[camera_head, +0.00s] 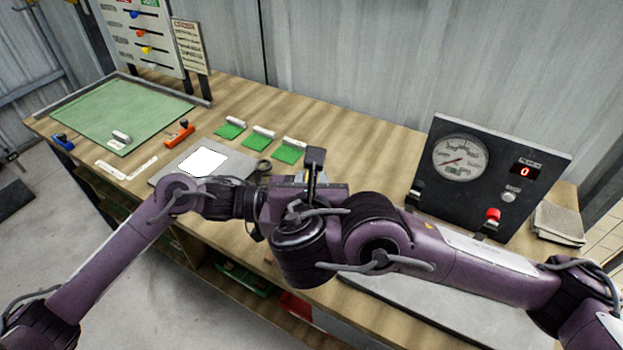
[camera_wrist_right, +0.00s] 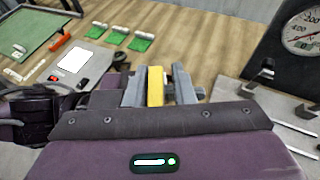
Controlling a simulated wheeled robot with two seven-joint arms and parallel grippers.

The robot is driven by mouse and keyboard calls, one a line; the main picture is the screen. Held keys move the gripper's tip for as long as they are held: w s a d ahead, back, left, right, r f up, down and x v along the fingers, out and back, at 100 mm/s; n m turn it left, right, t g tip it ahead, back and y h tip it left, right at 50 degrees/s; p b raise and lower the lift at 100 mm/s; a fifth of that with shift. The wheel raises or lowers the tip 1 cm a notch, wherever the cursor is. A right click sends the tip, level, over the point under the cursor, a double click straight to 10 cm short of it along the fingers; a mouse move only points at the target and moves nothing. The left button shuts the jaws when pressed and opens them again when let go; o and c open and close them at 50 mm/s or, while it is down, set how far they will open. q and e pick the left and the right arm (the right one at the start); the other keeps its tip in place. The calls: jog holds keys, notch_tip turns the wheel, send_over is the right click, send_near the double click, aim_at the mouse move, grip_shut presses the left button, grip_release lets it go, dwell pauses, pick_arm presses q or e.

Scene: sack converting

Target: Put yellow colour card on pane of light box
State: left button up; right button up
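The light box (camera_head: 235,160) lies flat on the bench, left of centre, with a bright white pane (camera_head: 203,161). Its pane also shows in the right wrist view (camera_wrist_right: 75,60), and I see nothing lying on it. In the right wrist view a yellow piece, which I take as the yellow colour card (camera_wrist_right: 155,88), stands between the fingers of my right gripper (camera_wrist_right: 159,90), which look shut on it.
Three green cards with white grips (camera_head: 259,138) lie behind the light box. An orange-handled tool (camera_head: 180,135) and a green mat (camera_head: 120,110) lie to the left. A gauge panel (camera_head: 490,175) with a red button stands at right. My arms meet closely over the bench's front.

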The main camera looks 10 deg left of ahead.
grip_shut()
pick_arm(q)
jog(key=o, duration=1.1)
jog(key=shift+c, duration=0.2)
jog(key=shift+a, duration=0.1)
